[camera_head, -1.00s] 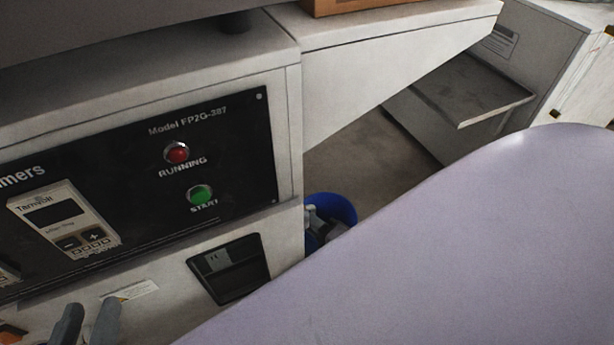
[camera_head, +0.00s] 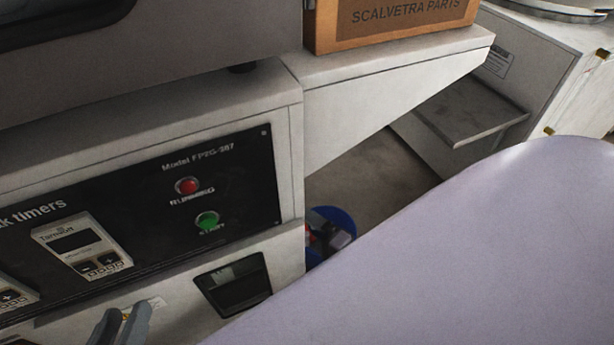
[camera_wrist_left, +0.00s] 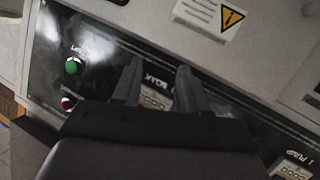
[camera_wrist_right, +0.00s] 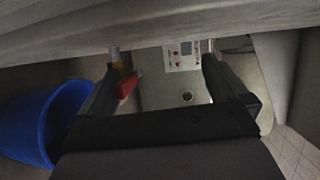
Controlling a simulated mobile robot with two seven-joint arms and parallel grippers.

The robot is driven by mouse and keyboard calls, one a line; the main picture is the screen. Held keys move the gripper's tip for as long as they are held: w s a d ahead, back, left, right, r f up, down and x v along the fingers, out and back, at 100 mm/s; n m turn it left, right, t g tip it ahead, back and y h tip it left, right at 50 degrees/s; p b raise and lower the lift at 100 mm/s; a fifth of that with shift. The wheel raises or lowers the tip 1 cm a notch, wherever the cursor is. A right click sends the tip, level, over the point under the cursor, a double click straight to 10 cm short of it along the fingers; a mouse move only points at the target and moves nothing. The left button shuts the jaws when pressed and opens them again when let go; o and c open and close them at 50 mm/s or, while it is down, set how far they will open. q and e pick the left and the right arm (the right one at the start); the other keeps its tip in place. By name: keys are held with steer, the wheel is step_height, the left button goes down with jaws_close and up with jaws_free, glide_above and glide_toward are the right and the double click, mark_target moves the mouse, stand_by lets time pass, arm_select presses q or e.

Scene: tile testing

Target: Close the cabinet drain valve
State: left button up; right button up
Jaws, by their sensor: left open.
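The drain valve shows in the right wrist view as a red handle (camera_wrist_right: 127,84) by a short brass-yellow pipe piece (camera_wrist_right: 119,64), under the cabinet. My right gripper (camera_wrist_right: 160,75) is open, with the red handle just inside its left finger in that view; I cannot tell whether they touch. In the head view a small red part shows beside the blue bucket (camera_head: 336,222), too small to make out. My left gripper (camera_head: 125,318) is open and empty in front of the cabinet; its fingers also show in the left wrist view (camera_wrist_left: 158,75).
The cabinet's black timer panel (camera_head: 130,225) has a red lamp and a green start button (camera_head: 207,222). A recessed dark slot (camera_head: 233,285) is below it. The blue bucket (camera_wrist_right: 38,122) is left of my right gripper.

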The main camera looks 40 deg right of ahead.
steer(key=shift+t, duration=0.6)
steer(key=r, duration=0.2)
steer(key=w+r+p, duration=0.1)
steer(key=r, duration=0.2)
steer(key=shift+w+a+r, duration=0.15)
steer(key=shift+w+r, duration=0.05)
steer(key=shift+r, duration=0.1)
step_height(320, 180, up, 7)
steer(key=p, duration=0.4)
glide_above(307, 234)
steer(key=shift+w, duration=0.15)
steer(key=r, duration=0.1)
steer(key=r+p, duration=0.1)
steer(key=r, duration=0.1)
steer(key=shift+s, duration=0.25)
steer(key=c, duration=0.7)
arm_select(q)
steer(key=a, duration=0.1)
steer(key=s+a+r+y, duration=0.1)
steer(key=a+r+y, duration=0.1)
steer(key=shift+s+a+m+g+p, duration=0.3)
steer(key=shift+a+p, duration=0.05)
steer(key=shift+a, duration=0.05)
arm_select(e)
steer(key=shift+r, duration=0.35)
steer(key=shift+c, duration=0.2)
steer(key=shift+f, duration=0.1)
